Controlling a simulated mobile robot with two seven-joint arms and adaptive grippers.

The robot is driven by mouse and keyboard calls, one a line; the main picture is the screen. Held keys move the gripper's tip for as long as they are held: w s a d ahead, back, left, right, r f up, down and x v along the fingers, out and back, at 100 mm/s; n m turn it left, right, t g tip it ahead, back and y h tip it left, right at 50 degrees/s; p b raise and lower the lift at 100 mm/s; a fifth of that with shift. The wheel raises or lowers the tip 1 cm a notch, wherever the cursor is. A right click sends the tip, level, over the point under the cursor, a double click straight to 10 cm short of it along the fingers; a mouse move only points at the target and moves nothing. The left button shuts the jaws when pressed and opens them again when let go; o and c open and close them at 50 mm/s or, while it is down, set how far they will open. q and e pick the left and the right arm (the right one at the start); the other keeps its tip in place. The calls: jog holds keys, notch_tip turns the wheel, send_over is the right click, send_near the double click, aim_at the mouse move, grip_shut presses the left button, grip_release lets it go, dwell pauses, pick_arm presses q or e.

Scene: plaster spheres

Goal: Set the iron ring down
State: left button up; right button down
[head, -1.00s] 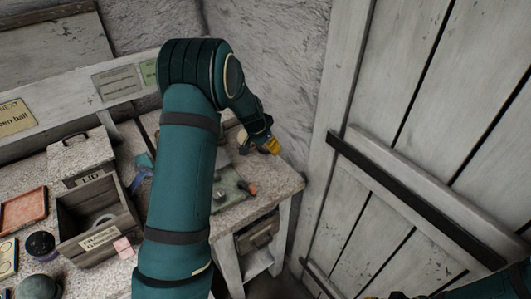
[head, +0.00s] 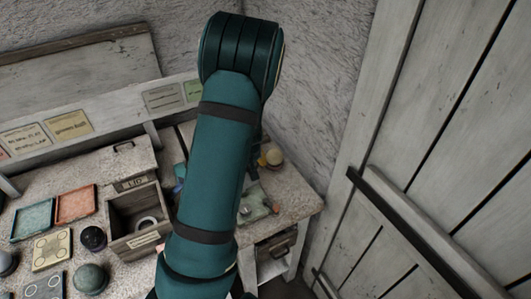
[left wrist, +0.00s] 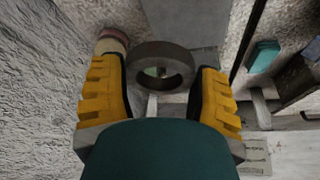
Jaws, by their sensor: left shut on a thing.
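The iron ring (left wrist: 162,50) is a thick dark grey ring, seen in the left wrist view between the two yellow fingers. My left gripper (left wrist: 162,78) is shut on it, with the ring at the fingertips. Its hole is open to view, and part of the bench shows through it. In the head view my left forearm hides the gripper and the ring. I cannot tell whether the ring touches the surface below. My right gripper is not in view.
Red (head: 76,204) and teal (head: 33,220) trays and dark spheres lie farther left. A small jar (head: 273,157) stands at the back right, also in the wrist view (left wrist: 112,43).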

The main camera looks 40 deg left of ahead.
pick_arm(q)
jog(key=shift+s+a+r+n+g+p, duration=0.1)
jog(key=shift+s+a+r+n+p, duration=0.15)
jog(key=shift+s, duration=0.2)
jog(key=shift+s+a+r+n+g+p, duration=0.1)
jog(key=shift+s+r+n, duration=0.15)
jog(key=shift+s+n, duration=0.15)
jog(key=shift+s+a+r+n+g+p, duration=0.1)
jog(key=shift+s+a+r+n+p, duration=0.15)
jog(key=shift+s, duration=0.25)
jog(key=shift+d, duration=0.1)
notch_tip(320, 180, down, 6)
jog(key=b, duration=0.5)
jog(key=shift+r, duration=0.2)
jog(key=shift+p, duration=0.3)
jog(key=shift+f+b, duration=0.55)
jog(key=shift+f, duration=0.1)
dwell(0.7)
jog(key=o, duration=1.3)
jog(key=shift+r, duration=0.15)
